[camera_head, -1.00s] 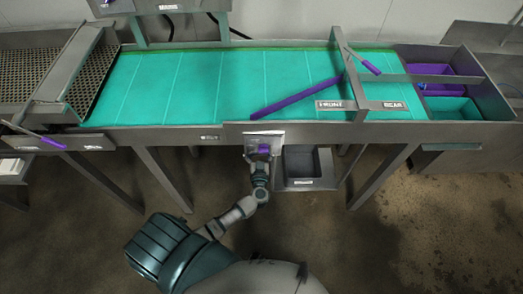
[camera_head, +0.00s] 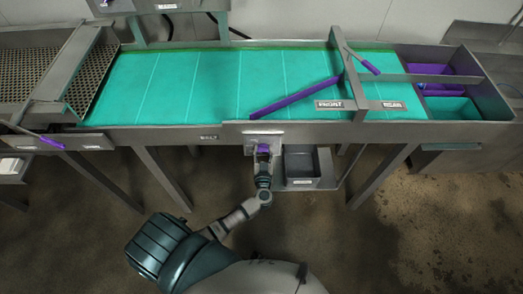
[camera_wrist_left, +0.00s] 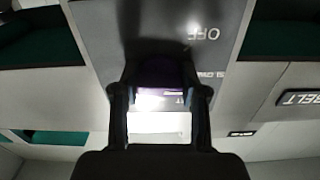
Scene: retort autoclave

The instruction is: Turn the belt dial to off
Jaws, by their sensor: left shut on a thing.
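The purple belt dial (camera_head: 264,147) sits on a light plate on the front of the conveyor frame. My left gripper (camera_head: 263,151) reaches it from below and is shut on it. In the left wrist view the dial (camera_wrist_left: 162,94) shows dark purple between the two fingers, partly washed out by glare. An "OFF" label (camera_wrist_left: 204,34) shows upside down on the grey plate beyond the fingers. The dial's pointer direction cannot be read. My right gripper is not in view.
The green belt (camera_head: 200,85) runs behind the dial, with a purple diverter bar (camera_head: 297,95) slanting across it. Purple and green bins (camera_head: 450,107) stand at the far right. The floor in front is clear.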

